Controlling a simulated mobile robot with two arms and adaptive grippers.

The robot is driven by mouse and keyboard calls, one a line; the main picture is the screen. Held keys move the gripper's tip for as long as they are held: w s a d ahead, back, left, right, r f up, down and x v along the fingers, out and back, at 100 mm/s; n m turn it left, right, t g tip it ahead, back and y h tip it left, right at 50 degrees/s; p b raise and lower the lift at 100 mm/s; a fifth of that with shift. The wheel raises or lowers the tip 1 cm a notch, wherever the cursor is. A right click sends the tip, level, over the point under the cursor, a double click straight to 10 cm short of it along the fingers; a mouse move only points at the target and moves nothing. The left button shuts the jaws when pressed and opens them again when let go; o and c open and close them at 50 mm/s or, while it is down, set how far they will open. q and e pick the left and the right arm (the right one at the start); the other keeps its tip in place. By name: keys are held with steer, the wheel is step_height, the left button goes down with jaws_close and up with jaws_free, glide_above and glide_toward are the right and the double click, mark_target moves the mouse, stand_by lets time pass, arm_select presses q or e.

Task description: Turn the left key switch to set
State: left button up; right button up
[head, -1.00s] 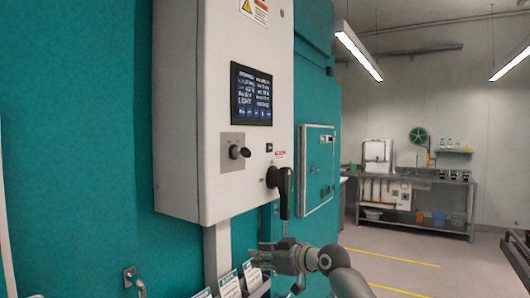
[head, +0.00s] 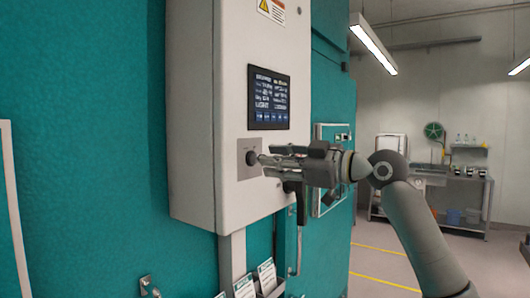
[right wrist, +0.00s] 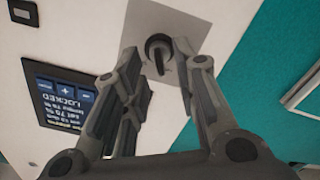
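The key switch (head: 251,158) is a black knob on a square grey plate (head: 242,172), low on the pale control box. In the right wrist view the knob (right wrist: 158,46) shows just beyond and between the fingertips, on its plate (right wrist: 185,17). My right gripper (head: 264,160) points left at the knob, its tips very close to it. In the right wrist view my right gripper (right wrist: 163,62) has its fingers apart, with a gap around the knob. I cannot tell whether they touch it. My left gripper is out of view.
A display (head: 268,97) sits above the switch; in the right wrist view the screen (right wrist: 62,95) reads LOCKED. A black handle (head: 300,205) hangs partly behind my right gripper. Label cards (head: 267,277) stand in a holder below. Open floor lies to the right.

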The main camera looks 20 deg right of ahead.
steer(key=shift+p+x, duration=0.45)
steer(key=shift+x, duration=1.3)
jaws_close()
steer(key=m+p, duration=0.3)
steer(key=m, duration=0.2)
steer(key=shift+r+m, duration=0.1)
steer(key=shift+m, duration=0.3)
steer(key=m+p, duration=0.2)
steer(key=m, duration=0.4)
